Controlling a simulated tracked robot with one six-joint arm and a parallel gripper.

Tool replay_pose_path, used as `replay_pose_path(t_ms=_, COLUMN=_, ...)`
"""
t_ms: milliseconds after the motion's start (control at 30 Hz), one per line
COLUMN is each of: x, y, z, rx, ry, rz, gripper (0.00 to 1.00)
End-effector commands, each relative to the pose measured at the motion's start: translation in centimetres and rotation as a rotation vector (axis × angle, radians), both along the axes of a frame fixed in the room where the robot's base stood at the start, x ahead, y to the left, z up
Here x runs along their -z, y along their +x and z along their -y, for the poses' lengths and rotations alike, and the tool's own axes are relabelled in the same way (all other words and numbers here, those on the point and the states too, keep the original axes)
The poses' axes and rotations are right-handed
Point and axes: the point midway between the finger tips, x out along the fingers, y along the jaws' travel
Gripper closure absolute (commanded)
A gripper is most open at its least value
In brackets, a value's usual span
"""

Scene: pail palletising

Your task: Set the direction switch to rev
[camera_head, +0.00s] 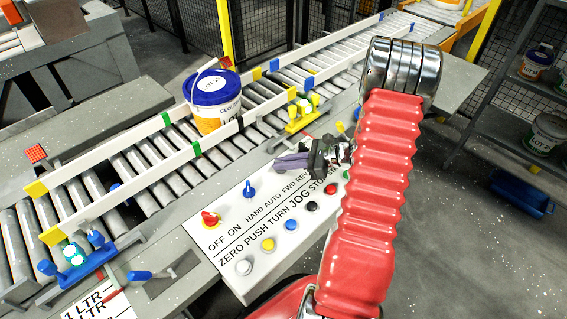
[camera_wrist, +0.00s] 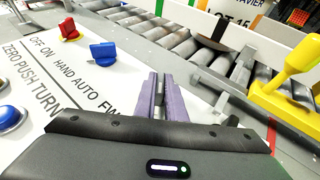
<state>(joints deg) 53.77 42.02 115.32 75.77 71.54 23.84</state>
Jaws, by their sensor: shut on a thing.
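The white control panel (camera_head: 230,243) carries a red OFF/ON switch (camera_head: 209,219) and a blue HAND/AUTO switch (camera_head: 249,189). Both also show in the wrist view, the red one (camera_wrist: 69,30) left of the blue one (camera_wrist: 103,51). My gripper (camera_head: 291,161) is at the panel's far edge by the FWD REV label. In the wrist view its purple fingers (camera_wrist: 160,78) are close together, shut on the direction switch. The fingers hide that switch, so I cannot tell which way it points.
A row of push buttons, including yellow (camera_head: 268,244) and blue (camera_head: 291,224), lies along the panel's near side. A blue-lidded pail (camera_head: 212,98) stands on the roller conveyor behind. A yellow clamp lever (camera_wrist: 290,75) rises close to the right of my fingers.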

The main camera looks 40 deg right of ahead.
Motion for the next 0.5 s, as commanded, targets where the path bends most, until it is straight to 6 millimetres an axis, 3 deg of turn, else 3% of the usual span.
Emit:
replay_pose_path(t_ms=400, x=-0.08, y=0.08, z=0.1, rx=-0.031, ry=-0.002, rz=0.002, gripper=1.0)
replay_pose_path(t_ms=433, x=-0.08, y=0.08, z=0.1, rx=-0.031, ry=-0.002, rz=0.002, gripper=0.88)
replay_pose_path(t_ms=500, x=-0.08, y=0.08, z=0.09, rx=-0.031, ry=-0.002, rz=0.002, gripper=0.83)
